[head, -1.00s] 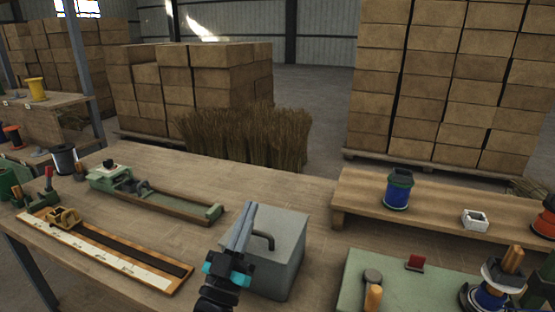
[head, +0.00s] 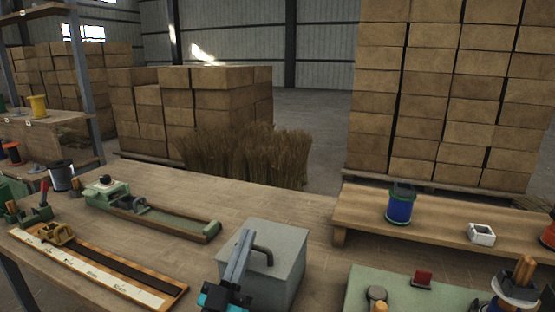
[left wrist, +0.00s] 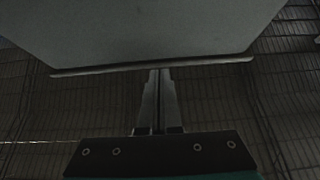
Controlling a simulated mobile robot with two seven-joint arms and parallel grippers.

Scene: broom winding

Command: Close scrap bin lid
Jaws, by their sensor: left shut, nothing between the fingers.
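The scrap bin (head: 293,284) is a grey box at the front middle of the bench in the head view. Its flat lid (head: 284,238) lies on top and looks closed, with a dark curved handle (head: 265,253). My left gripper (head: 245,236) is shut and empty, at the left side of the bin, its fingers overlapping the lid's left part in the picture. In the left wrist view the fingertips (left wrist: 159,76) reach to the edge of a grey panel (left wrist: 150,35), seemingly the bin lid; I cannot tell whether they touch it. My right gripper is not seen.
A green jig (head: 165,218) and a ruler board (head: 95,270) lie left of the bin. A raised wooden shelf (head: 440,215) with a blue spool (head: 400,203) and a green mat (head: 395,285) are on the right. Bench behind the bin is clear.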

